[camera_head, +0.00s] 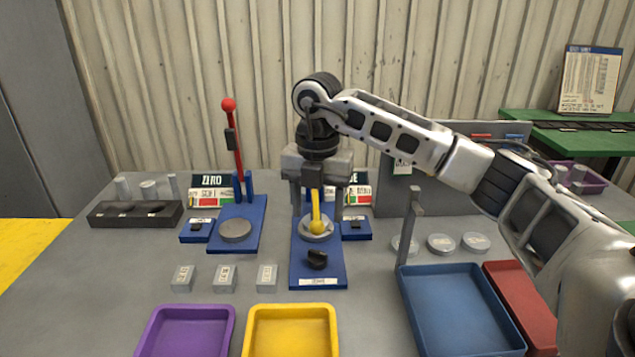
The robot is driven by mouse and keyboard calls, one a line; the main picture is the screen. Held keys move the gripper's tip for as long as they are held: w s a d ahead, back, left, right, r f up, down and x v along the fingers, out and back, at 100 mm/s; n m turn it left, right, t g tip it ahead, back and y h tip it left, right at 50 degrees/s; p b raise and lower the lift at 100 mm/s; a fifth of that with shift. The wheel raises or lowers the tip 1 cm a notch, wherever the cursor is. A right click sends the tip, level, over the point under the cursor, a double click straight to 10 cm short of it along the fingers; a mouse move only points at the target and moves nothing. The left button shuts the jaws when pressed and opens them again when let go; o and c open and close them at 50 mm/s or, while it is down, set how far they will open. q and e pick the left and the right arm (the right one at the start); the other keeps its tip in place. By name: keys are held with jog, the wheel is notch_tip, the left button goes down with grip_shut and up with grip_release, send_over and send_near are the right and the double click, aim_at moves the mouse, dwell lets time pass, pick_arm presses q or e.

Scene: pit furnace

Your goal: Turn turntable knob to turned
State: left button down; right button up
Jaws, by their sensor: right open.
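A black knob (317,259) sits on the front part of a blue base plate (300,281), which has a white label at its front edge. Behind the knob, a round grey disc (303,231) lies on the same plate. A yellow rod with a rounded lower end (318,224) stands over the disc. My right gripper (316,197) points down over the back of this plate, above and behind the knob. It is open. The rod's upper part shows at the jaws; I cannot tell whether they touch it. The right arm hides what is behind it. My left gripper is out of view.
A second blue base with a red lever (233,140) stands left. Small grey blocks (225,278) lie front left. Purple (187,308), yellow (291,310) and blue (458,270) trays line the front. A grey post (410,225) stands right of the knob.

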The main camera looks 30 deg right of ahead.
notch_tip(320, 180, up, 5)
jog(key=shift+r, duration=0.1)
dwell(0.7)
